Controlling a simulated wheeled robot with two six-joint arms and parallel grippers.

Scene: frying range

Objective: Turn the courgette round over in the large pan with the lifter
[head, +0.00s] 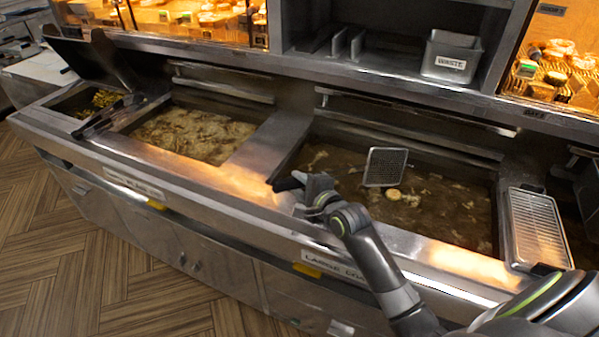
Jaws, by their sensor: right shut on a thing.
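The large pan (455,222) is the wide well of dark oil at right, with a "LARGE" label on the front below it. My right gripper (303,186) is at the pan's left front corner, shut on the lifter's black handle (284,184). The lifter's square perforated head (386,166) is over the pan, tilted up. A pale courgette round (394,194) lies in the oil just below the head's lower edge; I cannot tell whether they touch. The gripper hides part of the lifter's shaft. My left gripper is not in view.
A second oil well (195,135) lies to the left, beyond a steel divider (262,150). A wire rack (538,228) is at the large pan's right edge. A steel "WASTE" bin (451,55) stands on the shelf behind. Black tongs-like tools (108,116) lie at far left.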

